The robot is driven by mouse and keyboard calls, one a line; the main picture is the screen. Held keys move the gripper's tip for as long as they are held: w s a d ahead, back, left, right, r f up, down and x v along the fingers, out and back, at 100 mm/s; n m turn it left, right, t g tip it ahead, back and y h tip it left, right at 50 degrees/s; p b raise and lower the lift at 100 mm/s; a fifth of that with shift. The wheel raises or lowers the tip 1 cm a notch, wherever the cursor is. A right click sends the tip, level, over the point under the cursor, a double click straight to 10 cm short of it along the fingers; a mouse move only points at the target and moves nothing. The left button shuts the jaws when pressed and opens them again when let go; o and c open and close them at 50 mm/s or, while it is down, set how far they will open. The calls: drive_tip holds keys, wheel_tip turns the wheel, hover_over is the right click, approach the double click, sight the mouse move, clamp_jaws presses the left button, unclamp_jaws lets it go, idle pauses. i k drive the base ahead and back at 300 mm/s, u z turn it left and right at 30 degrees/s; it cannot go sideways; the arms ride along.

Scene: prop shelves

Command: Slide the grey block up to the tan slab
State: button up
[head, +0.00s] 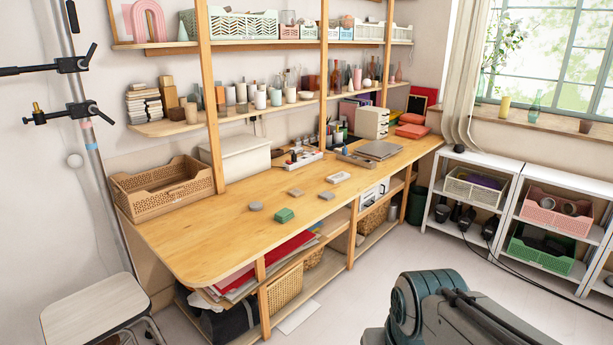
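Several small flat pieces lie apart on the wooden desk. A grey block (256,206) with rounded corners lies nearest the left. A small tan slab (327,195) lies to its right, with open wood between them. Another small greyish-tan piece (296,191) lies between these two, slightly farther back, so I cannot be sure which piece the task calls the tan slab. My gripper is not in view; only a dark part of my arm shows at the bottom right.
A green block (284,215) lies near the desk's (205,236) front edge, just right of the grey block. A pale slab (339,177) lies farther back. The desk's left front is clear.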

sight(327, 195)
drive_tip(key=z, duration=0.4)
drive_tip(key=i, duration=3.2)
drive_tip(key=u, duration=0.25)
